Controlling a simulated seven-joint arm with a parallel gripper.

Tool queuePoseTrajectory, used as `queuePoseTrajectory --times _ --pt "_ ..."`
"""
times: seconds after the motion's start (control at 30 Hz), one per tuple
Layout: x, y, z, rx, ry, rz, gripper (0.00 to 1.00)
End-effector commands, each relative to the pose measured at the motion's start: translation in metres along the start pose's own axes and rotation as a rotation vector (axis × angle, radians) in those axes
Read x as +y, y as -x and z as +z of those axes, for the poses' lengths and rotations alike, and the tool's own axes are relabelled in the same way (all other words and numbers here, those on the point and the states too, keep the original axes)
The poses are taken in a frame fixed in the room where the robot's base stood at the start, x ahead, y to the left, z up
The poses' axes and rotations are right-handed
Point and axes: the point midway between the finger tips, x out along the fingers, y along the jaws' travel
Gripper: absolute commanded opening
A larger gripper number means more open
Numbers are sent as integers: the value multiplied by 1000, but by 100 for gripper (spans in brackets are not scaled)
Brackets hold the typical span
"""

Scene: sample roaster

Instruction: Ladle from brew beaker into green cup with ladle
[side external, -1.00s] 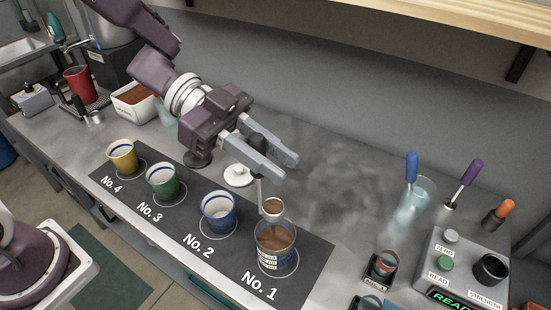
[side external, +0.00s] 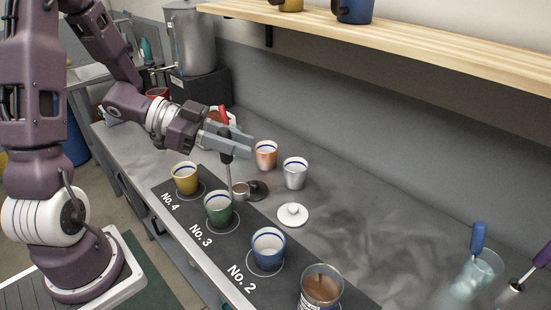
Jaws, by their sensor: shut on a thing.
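My gripper (side external: 238,151) is shut on the dark upright handle of the ladle (side external: 229,173). The small ladle bowl (side external: 240,192) hangs just behind and to the right of the green cup (side external: 219,212) in the picture, near its rim height. I cannot tell whether bowl and cup touch, and what the bowl holds is unclear. The green cup stands upright by the No. 3 mark, its inside partly visible. The brew beaker (side external: 321,288), with brown liquid in it, stands at the bottom edge and is partly cut off.
A yellow cup (side external: 185,180) and a blue cup (side external: 267,252) flank the green cup on the dark mat (side external: 240,237). Behind stand an orange cup (side external: 265,156), a white cup (side external: 295,174), a white lid (side external: 292,216) and a dark disc (side external: 259,189).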

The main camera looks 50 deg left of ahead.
Motion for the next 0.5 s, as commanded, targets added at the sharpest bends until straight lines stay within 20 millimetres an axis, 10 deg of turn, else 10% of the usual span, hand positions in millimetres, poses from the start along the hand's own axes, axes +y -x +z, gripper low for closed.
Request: queuePoseTrajectory --times 0.5 --pt "-24 69 25 9 100 -270 0"
